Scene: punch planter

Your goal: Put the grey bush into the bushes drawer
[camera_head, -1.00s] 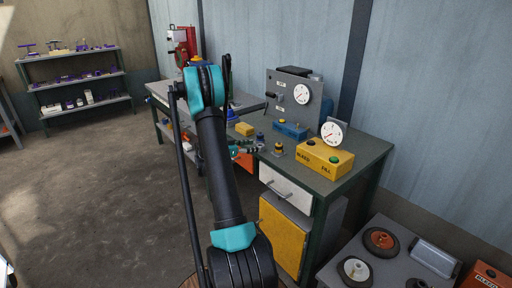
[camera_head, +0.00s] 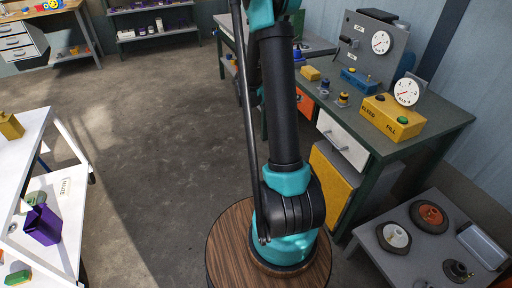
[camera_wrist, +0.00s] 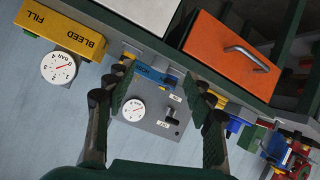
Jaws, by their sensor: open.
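My gripper (camera_wrist: 163,90) is open and empty in the wrist view, its two fingers framing the bench gear beyond. In the head view my arm rises out of the top of the picture and the gripper does not show. I cannot pick out the grey bush for sure. A small dark piece (camera_head: 325,88) and a yellow-and-black piece (camera_head: 343,99) stand on the bench, too small to identify. Below the bench top are an orange drawer (camera_wrist: 231,47) and a white drawer (camera_head: 342,137), both apparently shut. I cannot read a bushes label on either.
The bench (camera_head: 440,112) carries a yellow BLEED/FILL box (camera_head: 392,117) and a gauge panel (camera_head: 372,45). A low grey table (camera_head: 395,268) with wheels stands at lower right. A white table (camera_head: 38,122) stands at left. Open floor (camera_head: 150,130) lies between.

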